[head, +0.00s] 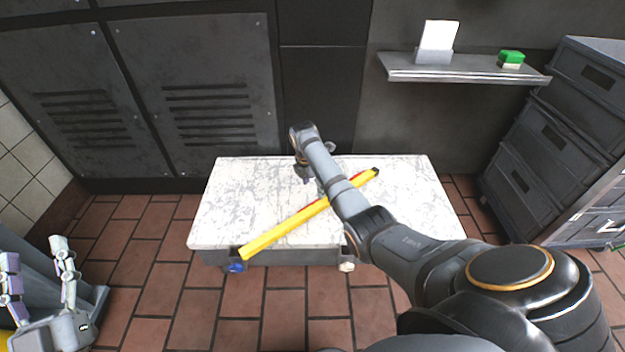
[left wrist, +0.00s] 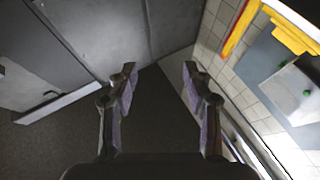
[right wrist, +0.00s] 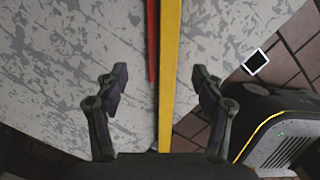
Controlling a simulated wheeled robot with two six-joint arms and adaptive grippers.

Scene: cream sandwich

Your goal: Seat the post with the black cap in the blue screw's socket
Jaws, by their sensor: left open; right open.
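A long yellow post (head: 290,222) lies diagonally across the pale, scuffed table top (head: 235,190). Its black cap (head: 375,172) is at the far right end; the near left end reaches the table's front edge. A blue piece (head: 235,267), possibly the blue screw, shows below that edge; I cannot make out a socket. My right gripper (head: 305,172) is open above the table. In the right wrist view the post (right wrist: 170,60) runs between its open fingers (right wrist: 158,75), not gripped. My left gripper (head: 33,254) is open and empty, off the table at the lower left.
A thin red strip (right wrist: 152,40) lies along the post. A white round piece (head: 347,267) shows under the table's front edge. A wall shelf (head: 465,74) holds a white card and a green block. Grey drawers (head: 520,185) stand at the right; brick-tiled floor (head: 140,250) is clear left of the table.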

